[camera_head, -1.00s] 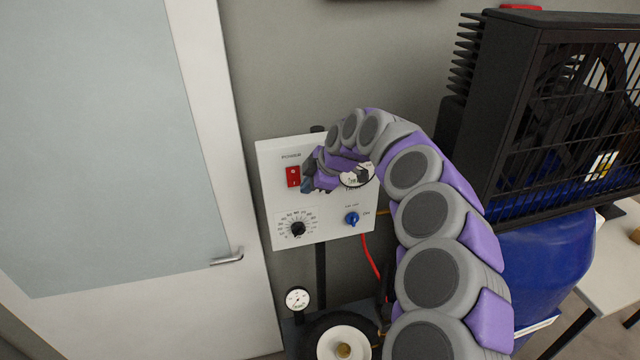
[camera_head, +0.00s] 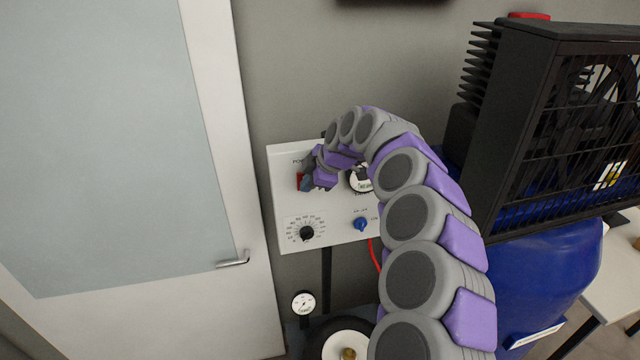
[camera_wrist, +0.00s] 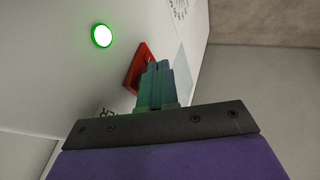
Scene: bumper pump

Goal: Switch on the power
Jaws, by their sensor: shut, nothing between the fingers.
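The white control panel (camera_head: 283,222) hangs on the grey wall. Its red power switch (camera_head: 301,182) sits at the upper left, partly hidden by my gripper (camera_head: 309,184). In the wrist view my gripper (camera_wrist: 157,68) is shut and empty, and its fingertips overlap the red switch (camera_wrist: 136,70) in the picture. They look at or very near it; contact is not clear. A round lamp with a green rim (camera_wrist: 102,36) glows on the panel in the wrist view; my arm hides that spot in the head view.
Below on the panel are a black dial (camera_head: 307,233) and a blue knob (camera_head: 361,224). A white door (camera_head: 262,310) with a handle is at left. A black caged machine on a blue tank (camera_head: 545,270) stands at right. A gauge (camera_head: 303,303) sits below.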

